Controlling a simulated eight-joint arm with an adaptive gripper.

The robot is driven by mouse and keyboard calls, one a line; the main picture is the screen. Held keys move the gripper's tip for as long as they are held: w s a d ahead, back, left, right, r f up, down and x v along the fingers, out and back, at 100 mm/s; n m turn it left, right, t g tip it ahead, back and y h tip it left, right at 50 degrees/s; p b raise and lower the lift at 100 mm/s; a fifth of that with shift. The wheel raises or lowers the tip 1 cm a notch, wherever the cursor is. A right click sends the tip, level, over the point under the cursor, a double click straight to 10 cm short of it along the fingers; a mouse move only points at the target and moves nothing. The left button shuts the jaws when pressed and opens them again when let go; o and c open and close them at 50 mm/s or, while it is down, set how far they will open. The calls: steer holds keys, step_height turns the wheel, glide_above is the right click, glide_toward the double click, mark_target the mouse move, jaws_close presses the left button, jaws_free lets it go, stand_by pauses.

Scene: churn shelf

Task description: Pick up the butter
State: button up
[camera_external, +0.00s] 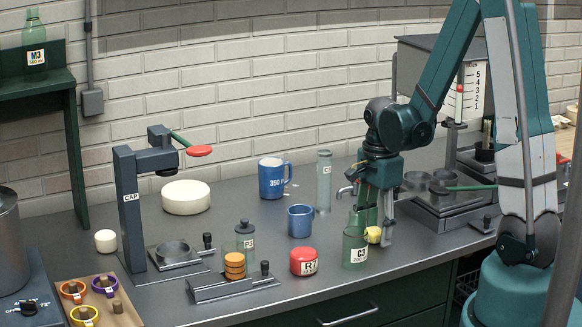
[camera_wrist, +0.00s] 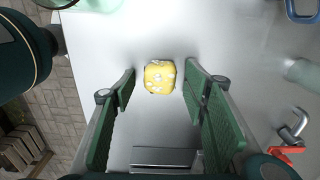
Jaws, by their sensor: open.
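A small yellow lump with white patches (camera_wrist: 159,76), which looks like the butter, lies on the grey metal counter. It also shows in the external view (camera_external: 373,235), just right of the green glass and partly hidden. My gripper (camera_external: 375,222) is over the counter, pointing down at the lump. In the wrist view my gripper (camera_wrist: 159,84) is open, with one green finger on each side of the lump. Gaps of bare counter show between the lump and both fingertips. Whether the fingertips are down at its height, I cannot tell.
A green glass (camera_external: 355,249) stands close left of my gripper. A red round container (camera_external: 303,262), a small blue mug (camera_external: 301,221), a larger blue mug (camera_external: 272,179) and a clear cylinder (camera_external: 324,182) stand further left. A scale-like metal device (camera_external: 440,200) is to the right.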

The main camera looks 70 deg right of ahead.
mark_target(376, 229)
steer(key=c, duration=1)
steer(key=shift+r, duration=0.1)
steer(key=shift+r+p, duration=0.7)
steer(key=shift+r, duration=4.2)
